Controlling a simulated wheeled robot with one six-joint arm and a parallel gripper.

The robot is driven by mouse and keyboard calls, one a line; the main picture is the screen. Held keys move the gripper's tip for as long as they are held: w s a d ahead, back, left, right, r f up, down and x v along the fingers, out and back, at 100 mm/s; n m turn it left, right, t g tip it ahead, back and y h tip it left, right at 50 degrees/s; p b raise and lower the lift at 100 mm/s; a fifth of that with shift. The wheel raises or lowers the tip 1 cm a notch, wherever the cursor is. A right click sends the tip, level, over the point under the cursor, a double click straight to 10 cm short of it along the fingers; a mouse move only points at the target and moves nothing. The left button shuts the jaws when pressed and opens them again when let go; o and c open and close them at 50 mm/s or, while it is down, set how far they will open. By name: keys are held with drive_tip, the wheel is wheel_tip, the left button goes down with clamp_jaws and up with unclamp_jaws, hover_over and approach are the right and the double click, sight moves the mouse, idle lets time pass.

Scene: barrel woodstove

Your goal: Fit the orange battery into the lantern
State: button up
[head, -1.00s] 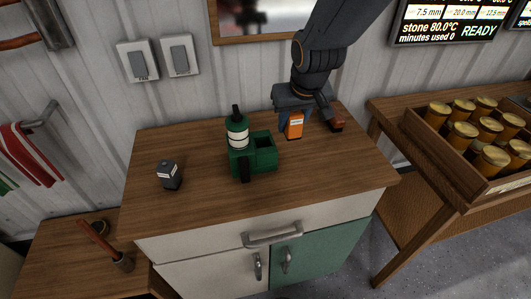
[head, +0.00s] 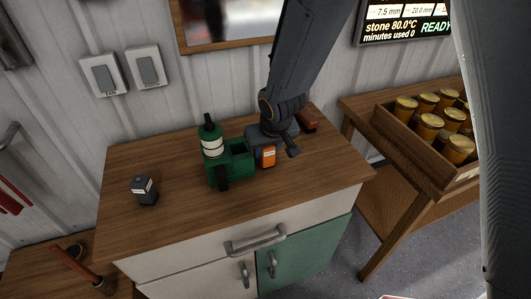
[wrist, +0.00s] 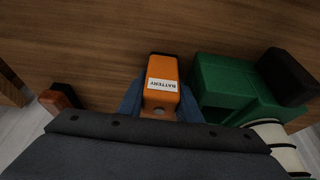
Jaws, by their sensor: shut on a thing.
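The orange battery (head: 268,157) with a white label stands beside the right side of the green lantern on the cabinet top. In the wrist view the battery (wrist: 161,88) sits between the two fingers of my gripper (wrist: 160,105), which is shut on it. The head view shows my gripper (head: 268,143) reaching down over the battery from above. The green lantern (head: 232,166) has an open square compartment at its right and a bottle-like upright part at its left. The lantern also shows in the wrist view (wrist: 222,82), close to the battery. I cannot tell whether the battery touches the wood.
A dark grey block (head: 145,190) stands left on the cabinet top (head: 190,215). A reddish-brown object (head: 307,119) lies behind my gripper at the right. A crate of jars (head: 402,150) stands on the right-hand table. The front of the cabinet top is clear.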

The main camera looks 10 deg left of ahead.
drive_tip(key=shift+f, duration=0.15)
drive_tip(key=o, duration=0.9)
drive_tip(key=v, duration=1.2)
